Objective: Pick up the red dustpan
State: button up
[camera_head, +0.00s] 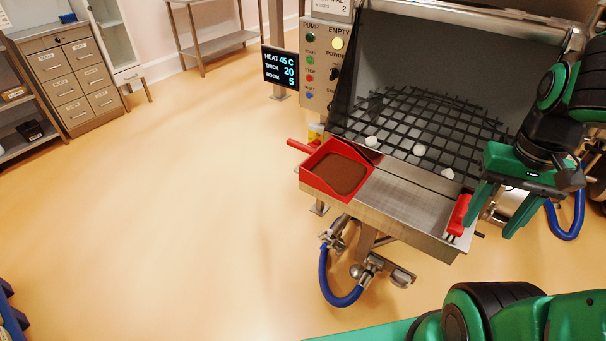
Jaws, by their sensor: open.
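The red dustpan (310,180) sits on the left end of the steel ledge at the front of the hopper. It holds brown powder (340,174), and its red handle sticks out to the left past the ledge. My gripper (490,230) is at the right end of the ledge, well to the right of the dustpan. Its two green fingers point down, apart and with nothing visible between them. A red-handled brush (460,212) lies on the ledge's right end, just left of the nearer finger; I cannot tell whether they touch.
The hopper's black grate (420,125) with several white lumps lies behind the ledge (405,205). A control panel (324,70) and a display (281,68) stand at its left. Blue hoses (336,292) hang below. The floor to the left is clear.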

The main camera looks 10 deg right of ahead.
aim_at(335, 169)
jog(key=u, duration=0.55)
jog(key=k, duration=1.3)
jog(key=u, duration=0.2)
jog(key=i, duration=0.5)
jog(key=z, duration=0.7)
jog(key=i, duration=1.25)
jog(key=u, duration=0.25)
